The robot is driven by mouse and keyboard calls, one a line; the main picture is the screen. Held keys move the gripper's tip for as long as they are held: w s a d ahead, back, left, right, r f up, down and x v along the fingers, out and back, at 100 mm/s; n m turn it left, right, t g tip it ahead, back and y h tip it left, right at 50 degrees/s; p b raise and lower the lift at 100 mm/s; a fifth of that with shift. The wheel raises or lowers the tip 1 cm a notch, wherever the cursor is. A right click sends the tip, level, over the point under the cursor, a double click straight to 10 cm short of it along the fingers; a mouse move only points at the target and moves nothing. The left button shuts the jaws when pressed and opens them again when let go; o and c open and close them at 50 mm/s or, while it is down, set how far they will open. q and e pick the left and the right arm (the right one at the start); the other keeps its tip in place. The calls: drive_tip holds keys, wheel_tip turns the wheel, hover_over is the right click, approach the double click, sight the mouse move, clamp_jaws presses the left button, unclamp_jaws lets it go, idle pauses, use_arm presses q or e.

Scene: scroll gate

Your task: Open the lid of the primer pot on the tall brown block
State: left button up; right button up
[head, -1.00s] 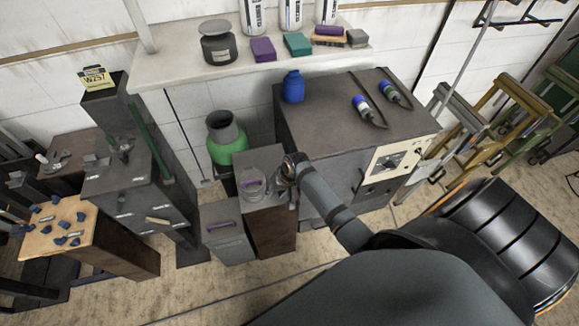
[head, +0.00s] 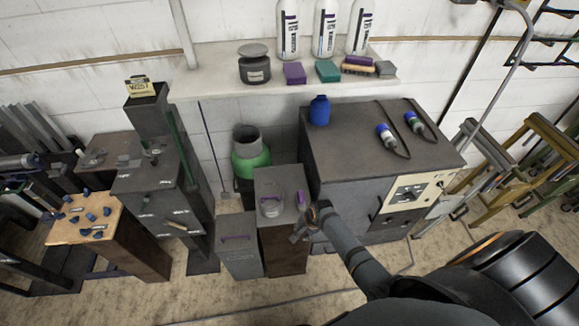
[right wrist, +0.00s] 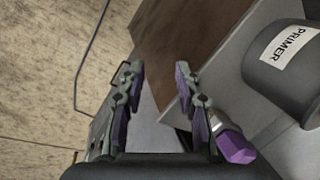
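The tall brown block (head: 284,252) has a grey top and stands left of the dark cabinet. The grey primer pot (head: 271,206) stands upright on it; its label reads PRIMER in the right wrist view (right wrist: 285,70). The lid is too small to judge in the head view and out of frame in the wrist view. A purple piece (head: 300,199) is right of the pot; a purple-ended piece also shows beside a finger in the wrist view (right wrist: 236,147). My right gripper (head: 306,228) is open, nothing between its fingers, at the block's front right edge, apart from the pot. My left gripper is not in view.
A lower grey box (head: 240,258) with a purple strip stands left of the block. The dark cabinet (head: 360,140) is close on the right. A green container (head: 250,160) stands behind. A shelf (head: 215,84) holds bottles and another pot. Floor is open in front.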

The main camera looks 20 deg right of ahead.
drive_tip(key=shift+f, duration=0.1)
drive_tip(key=s+d+f+n+b, duration=0.1)
drive_tip(key=s+f+n, duration=0.3)
drive_tip(key=s+f, duration=0.3)
drive_tip(key=s+d+f+n+g+h+b, duration=0.1)
drive_tip(key=s+f+n, duration=0.4)
drive_tip(key=s, duration=1.1)
drive_tip(key=s+d+f+n+h, duration=0.1)
drive_tip(key=s+f+n, duration=0.4)
drive_tip(key=s+f, duration=0.5)
drive_tip(key=shift+s+d+b, duration=0.4)
drive_tip(key=shift+s+d, duration=0.1)
drive_tip(key=shift+s, duration=0.75)
